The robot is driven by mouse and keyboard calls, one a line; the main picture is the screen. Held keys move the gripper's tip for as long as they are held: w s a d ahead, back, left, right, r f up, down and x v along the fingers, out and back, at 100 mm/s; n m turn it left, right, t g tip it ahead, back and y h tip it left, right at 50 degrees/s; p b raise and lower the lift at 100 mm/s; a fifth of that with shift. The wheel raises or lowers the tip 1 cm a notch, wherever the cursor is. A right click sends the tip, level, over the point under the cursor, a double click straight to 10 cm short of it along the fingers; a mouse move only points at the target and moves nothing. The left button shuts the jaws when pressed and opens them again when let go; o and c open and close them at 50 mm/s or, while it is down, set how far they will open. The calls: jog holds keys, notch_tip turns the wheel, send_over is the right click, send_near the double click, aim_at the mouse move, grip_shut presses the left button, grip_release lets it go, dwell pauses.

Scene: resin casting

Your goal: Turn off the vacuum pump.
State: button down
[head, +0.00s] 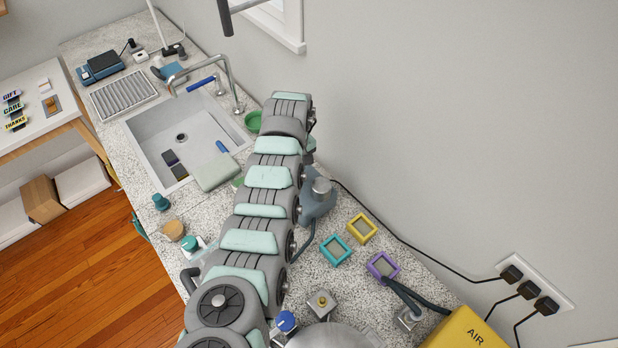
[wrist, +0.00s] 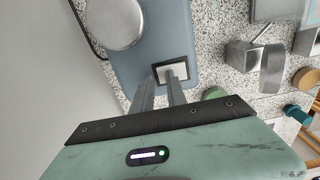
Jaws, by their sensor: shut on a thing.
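The vacuum pump (head: 319,205) is a blue-grey unit with a silver cylinder on top, on the speckled counter beside the wall, partly hidden behind my arm. In the wrist view its flat blue-grey housing (wrist: 125,60) and round metal top fill the upper left. A pale switch (wrist: 175,71) in a dark frame sits near the housing's edge. My gripper (wrist: 155,76) has its two grey fingers close together, pointing down at the switch, the tips at its frame. The fingers partly cover the switch, so its position is unclear. My arm hides the gripper in the head view.
A sink (head: 186,140) with a faucet lies beyond my arm. Teal (head: 335,250), yellow (head: 362,229) and purple (head: 383,266) square frames lie right of the pump. A black cord runs to the wall outlets (head: 530,285). A yellow AIR box (head: 468,332) stands at the lower right.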

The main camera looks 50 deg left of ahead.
jog(key=shift+s+f, duration=0.4)
jog(key=shift+f, duration=0.3)
jog(key=shift+s, duration=0.2)
jog(key=shift+s+a+p, duration=0.2)
jog(key=shift+s+p, duration=0.5)
jog(key=shift+p, duration=0.35)
jog(key=shift+r, duration=0.1)
notch_tip(320, 180, up, 15)
jog(key=w+p, duration=0.2)
jog(key=p, duration=0.1)
jog(key=shift+r, duration=0.15)
